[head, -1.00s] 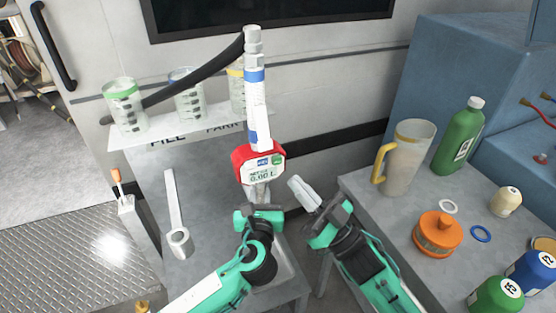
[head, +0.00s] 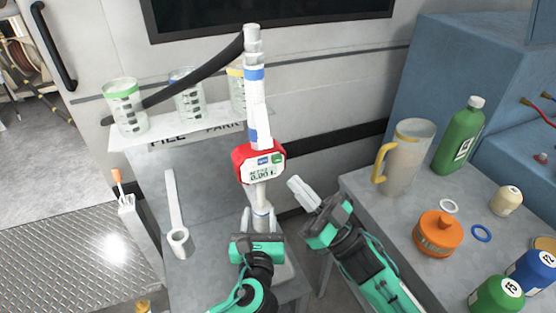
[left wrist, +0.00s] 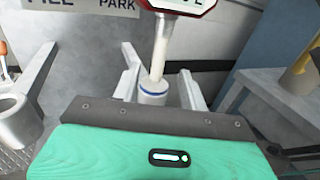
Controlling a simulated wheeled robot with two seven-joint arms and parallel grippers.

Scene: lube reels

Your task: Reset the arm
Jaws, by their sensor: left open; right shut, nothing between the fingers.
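My left gripper (head: 259,226) is at the lower middle in the head view, below the lube nozzle. In the left wrist view its two pale fingers (left wrist: 160,82) are spread apart, with the lower end of the nozzle (left wrist: 159,40) showing between them. I cannot tell whether they touch it. The nozzle with its red meter (head: 259,163) stands upright in front of the wall. My right gripper (head: 302,193) is to the right of it in the head view, shut and empty, its fingers pointing up and left.
A shelf with several measuring cups (head: 126,108) is at upper left. The right bench holds a jug (head: 404,158), a green bottle (head: 458,136) and an orange pot (head: 437,234).

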